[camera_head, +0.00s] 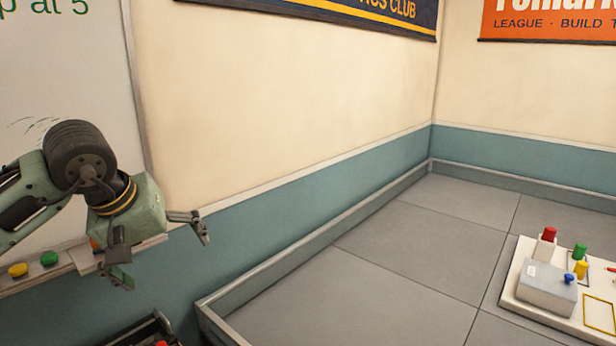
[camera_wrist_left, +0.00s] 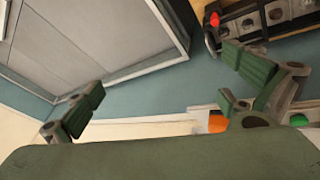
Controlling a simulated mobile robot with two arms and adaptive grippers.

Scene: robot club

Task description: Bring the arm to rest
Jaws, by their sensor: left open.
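My left arm comes in from the left in the head view, with its left gripper (camera_head: 162,250) in front of the wall by the whiteboard ledge. The two fingers are spread wide apart with nothing between them. In the left wrist view the left gripper (camera_wrist_left: 165,95) also shows open and empty, its green finger pads far apart. My right gripper is in neither view.
A grey tiled field (camera_head: 400,250) with a raised border lies to the right. A white board (camera_head: 535,313) with coloured pegs and a grey box sits on it. A whiteboard ledge (camera_head: 50,279) with coloured round pieces is behind the arm. A dark rack (camera_head: 150,333) stands below the gripper.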

